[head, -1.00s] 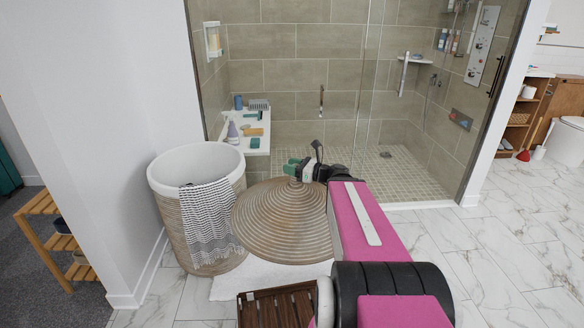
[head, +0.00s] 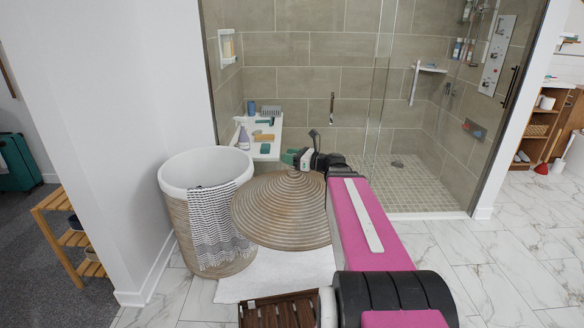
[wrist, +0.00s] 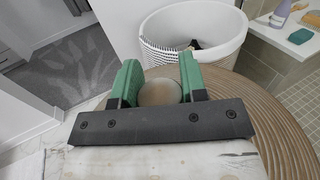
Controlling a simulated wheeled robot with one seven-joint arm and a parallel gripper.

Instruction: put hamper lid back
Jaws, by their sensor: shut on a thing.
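The hamper lid (head: 283,215) is a broad, ribbed, brown woven cone with a knob on top. My gripper (head: 297,160) is shut on the lid's knob. In the wrist view the green fingers (wrist: 160,84) stand on both sides of the round knob (wrist: 160,93), and the lid (wrist: 275,120) spreads out below and to the right. The hamper (head: 181,222) stands left of the lid, with a white rim, woven sides and an open top. The lid hangs beside the hamper, overlapping its right side in the head view. I cannot tell whether they touch.
A striped towel (head: 218,230) hangs over the hamper's front rim. A white mat (head: 278,274) and a dark slatted wooden stool (head: 280,310) are below the lid. A wooden rack (head: 72,240) stands left, past the white wall corner. A bench with bottles (head: 262,150) is behind.

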